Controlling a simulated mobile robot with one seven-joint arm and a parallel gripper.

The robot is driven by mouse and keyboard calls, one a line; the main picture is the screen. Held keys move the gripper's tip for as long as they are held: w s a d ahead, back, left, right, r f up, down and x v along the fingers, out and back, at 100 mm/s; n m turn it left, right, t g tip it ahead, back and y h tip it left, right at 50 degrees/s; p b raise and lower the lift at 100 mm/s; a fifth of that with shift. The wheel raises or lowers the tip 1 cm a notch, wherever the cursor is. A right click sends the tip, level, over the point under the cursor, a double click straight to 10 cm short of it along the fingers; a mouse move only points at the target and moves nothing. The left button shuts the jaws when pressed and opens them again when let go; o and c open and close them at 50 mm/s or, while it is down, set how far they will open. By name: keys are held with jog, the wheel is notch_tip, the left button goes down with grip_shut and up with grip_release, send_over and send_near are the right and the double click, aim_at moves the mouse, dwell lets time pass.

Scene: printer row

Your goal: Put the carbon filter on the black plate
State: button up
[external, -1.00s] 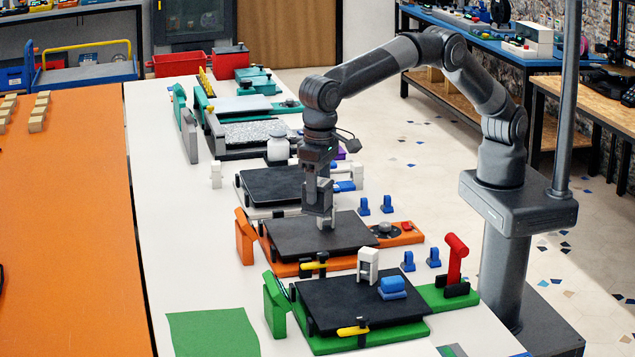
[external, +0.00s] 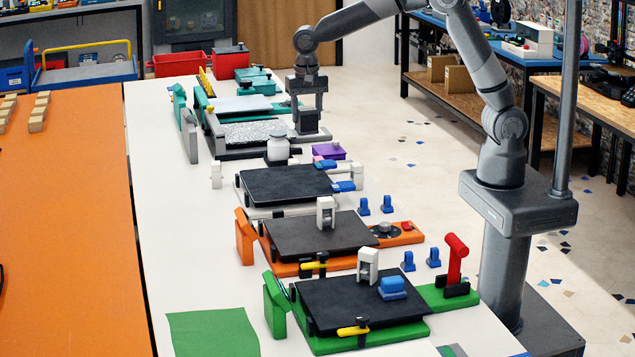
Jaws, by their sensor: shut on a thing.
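My gripper (external: 307,106) is at the back of the row, beside the grey printer with the speckled plate. Its fingers are shut on a dark grey block (external: 307,122), which looks like the carbon filter, though it is small and partly hidden by the fingers. I cannot tell whether the block still touches the surface under it. Black plates lie on the white printer (external: 285,184), the orange printer (external: 310,240) and the green printer (external: 345,308). A white bracket (external: 326,212) stands on the orange printer's plate.
A white bracket (external: 368,264) and a blue block (external: 391,287) occupy the green printer's plate. The white printer's plate is mostly clear. Red bins (external: 180,65) stand behind.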

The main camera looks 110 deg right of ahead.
aim_at(312, 109)
jog(key=shift+s+d+m, duration=0.4)
jog(key=shift+s+d, duration=0.7)
jog(key=shift+d, duration=0.05)
jog(key=shift+w+a+f, duration=0.1)
jog(key=shift+a+f, duration=0.05)
jog(key=shift+f, duration=0.15)
jog(key=shift+w+a+f, duration=1.15)
jog(key=shift+a+f, duration=0.25)
jog(key=shift+f, duration=0.35)
jog(key=shift+w+a+f, duration=1.1)
jog(key=shift+a+f, duration=0.3)
jog(key=shift+f, duration=0.35)
jog(key=shift+w+a+f, duration=1.15)
jog(key=shift+a+f, duration=0.25)
jog(key=shift+f, duration=0.35)
jog(key=shift+f, duration=0.15)
jog(key=o, duration=1)
